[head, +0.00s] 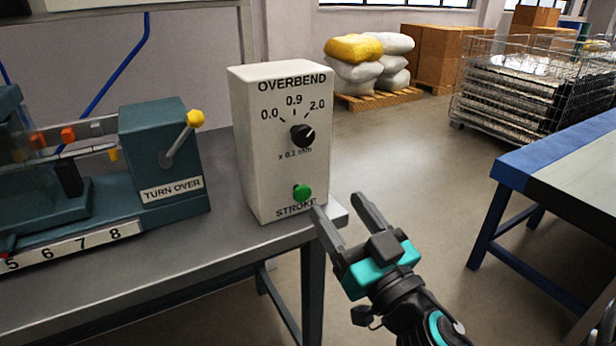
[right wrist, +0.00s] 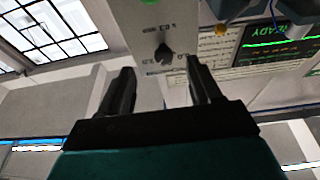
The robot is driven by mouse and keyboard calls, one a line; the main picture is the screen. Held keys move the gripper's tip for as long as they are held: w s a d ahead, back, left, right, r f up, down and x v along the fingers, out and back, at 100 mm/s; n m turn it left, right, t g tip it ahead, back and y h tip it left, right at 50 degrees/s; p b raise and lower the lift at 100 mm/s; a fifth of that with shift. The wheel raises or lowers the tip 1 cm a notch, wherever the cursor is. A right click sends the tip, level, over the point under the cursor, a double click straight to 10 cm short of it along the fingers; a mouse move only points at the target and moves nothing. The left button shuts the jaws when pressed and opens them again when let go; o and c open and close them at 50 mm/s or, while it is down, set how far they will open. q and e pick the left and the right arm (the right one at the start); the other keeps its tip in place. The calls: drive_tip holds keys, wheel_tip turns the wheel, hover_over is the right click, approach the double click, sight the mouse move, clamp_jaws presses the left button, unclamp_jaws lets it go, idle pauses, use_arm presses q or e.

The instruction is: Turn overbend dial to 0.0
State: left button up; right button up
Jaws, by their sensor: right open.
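The white overbend box (head: 262,180) stands on the grey bench. Its black round dial (head: 302,135) sits below the labels 0.0, 0.9 and 2.0. The dial's light mark appears to point to the upper right, toward 2.0. My right gripper (head: 340,205) is open and empty, in front of the box's lower right side, below the dial and apart from it. In the right wrist view, the dial (right wrist: 163,54) shows upside down beyond and between the open fingers (right wrist: 159,68). My left gripper is out of view.
A green stroke button (head: 302,191) sits low on the box front. The teal turn-over unit (head: 160,150) with a yellow-knobbed lever (head: 195,118) stands left of the box. A blue-edged table (head: 520,165) is at the right. The floor between is clear.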

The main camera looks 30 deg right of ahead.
sight(306, 138)
drive_tip(key=shift+t, duration=0.7)
drive_tip(key=p+x, duration=0.1)
drive_tip(key=x, duration=0.3)
drive_tip(key=r+p+x, duration=0.1)
drive_tip(key=x, duration=0.2)
drive_tip(key=s+r+p+x, duration=0.1)
drive_tip(key=p+x, duration=0.1)
drive_tip(key=x, duration=0.2)
drive_tip(key=shift+w+r, duration=0.25)
drive_tip(key=shift+r, duration=0.05)
drive_tip(key=shift+w+r, duration=0.1)
drive_tip(key=shift+w, duration=0.5)
drive_tip(key=c, duration=1)
